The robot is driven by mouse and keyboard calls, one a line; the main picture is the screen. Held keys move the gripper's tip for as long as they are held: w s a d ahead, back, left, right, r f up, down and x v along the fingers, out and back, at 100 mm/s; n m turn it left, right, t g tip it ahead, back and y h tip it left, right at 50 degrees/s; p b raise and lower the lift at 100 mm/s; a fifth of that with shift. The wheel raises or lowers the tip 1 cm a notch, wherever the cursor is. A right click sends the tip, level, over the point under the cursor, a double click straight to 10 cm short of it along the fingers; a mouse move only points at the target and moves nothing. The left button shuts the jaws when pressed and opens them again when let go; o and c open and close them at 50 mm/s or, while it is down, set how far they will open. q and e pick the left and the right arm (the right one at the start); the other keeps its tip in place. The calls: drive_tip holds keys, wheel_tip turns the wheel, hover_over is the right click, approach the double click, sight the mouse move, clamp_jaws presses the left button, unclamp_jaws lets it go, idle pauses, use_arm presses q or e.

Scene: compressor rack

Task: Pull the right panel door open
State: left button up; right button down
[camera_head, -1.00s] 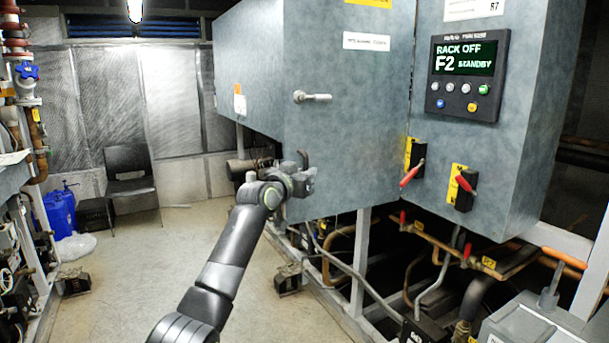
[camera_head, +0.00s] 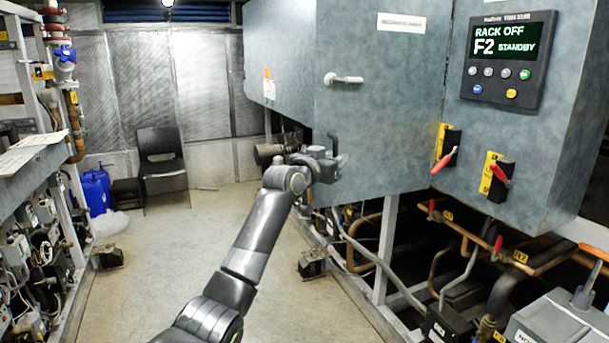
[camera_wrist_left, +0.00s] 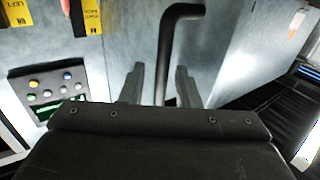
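The grey cabinet door (camera_head: 385,130) is shut, with a pale lever handle (camera_head: 343,79) lying level near its upper left. My left gripper (camera_head: 338,152) shows in front of the cabinet's lower part, below the handle in the head view. In the left wrist view the left gripper (camera_wrist_left: 159,72) has its two fingers apart. A dark bent bar (camera_wrist_left: 170,45) shows between them; I cannot tell whether it is the door handle or whether it touches a finger. My right gripper is not in view.
A control display (camera_head: 508,60) and red-handled switches (camera_head: 446,157) are on the cabinet face to the right. Pipes and valves (camera_head: 455,225) run below the cabinet. A black chair (camera_head: 160,160) stands at the back left. The floor (camera_head: 190,250) between is mostly clear.

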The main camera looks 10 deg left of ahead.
use_arm(q)
drive_tip(key=b+v, duration=0.4)
drive_tip(key=v, duration=1.2)
